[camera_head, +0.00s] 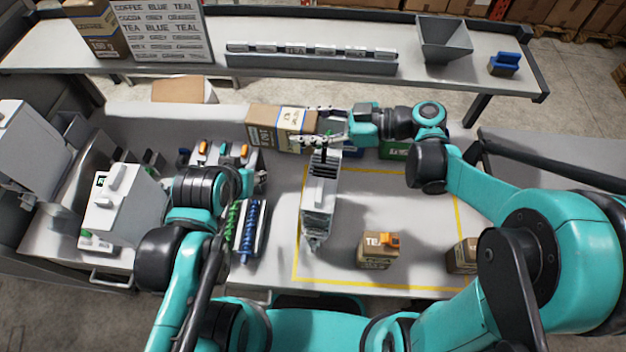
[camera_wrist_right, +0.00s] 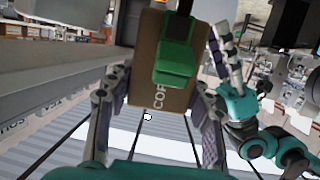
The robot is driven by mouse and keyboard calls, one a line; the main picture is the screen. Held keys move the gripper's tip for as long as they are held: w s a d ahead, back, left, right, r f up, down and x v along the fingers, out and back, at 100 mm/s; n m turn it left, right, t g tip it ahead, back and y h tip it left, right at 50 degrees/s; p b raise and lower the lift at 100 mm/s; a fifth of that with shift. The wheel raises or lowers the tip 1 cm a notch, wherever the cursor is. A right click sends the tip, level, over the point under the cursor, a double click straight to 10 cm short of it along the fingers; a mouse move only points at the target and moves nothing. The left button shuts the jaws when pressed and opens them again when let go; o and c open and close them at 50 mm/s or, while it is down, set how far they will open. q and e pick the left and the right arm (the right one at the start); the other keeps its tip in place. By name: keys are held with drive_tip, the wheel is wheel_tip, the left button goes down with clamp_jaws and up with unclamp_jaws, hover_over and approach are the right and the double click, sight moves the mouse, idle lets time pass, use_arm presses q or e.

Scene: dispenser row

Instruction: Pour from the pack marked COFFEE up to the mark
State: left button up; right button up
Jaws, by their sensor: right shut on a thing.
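My right gripper (camera_head: 318,138) is shut on a brown pack with a white label (camera_head: 282,128), which lies tipped on its side toward the left in the head view. In the right wrist view the pack (camera_wrist_right: 145,100) shows letters starting "COF" and a green clip or spout (camera_wrist_right: 178,62) between the fingers of my right gripper (camera_wrist_right: 158,118). A grey slotted container (camera_head: 320,195) stands just below and right of the pack. No mark is readable on it. My left gripper (camera_head: 258,180) is near the small coloured parts on the left; its fingers are too small to read.
A TEA pack with an orange clip (camera_head: 378,250) and another pack (camera_head: 463,256) stand at the front right. A green box (camera_head: 395,150) is behind my right wrist. A white device (camera_head: 125,205) is left.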

drive_tip(key=shift+f, duration=0.1)
idle(0.3)
drive_tip(key=shift+d+b, duration=0.1)
drive_tip(key=shift+b, duration=0.3)
idle(0.7)
drive_tip(key=shift+f+y+b, duration=0.1)
drive_tip(key=shift+y+b, duration=0.3)
drive_tip(key=shift+d, duration=0.1)
idle(0.7)
drive_tip(key=shift+b, duration=0.35)
idle(0.6)
drive_tip(key=shift+d+b, duration=0.1)
drive_tip(key=shift+b, duration=0.25)
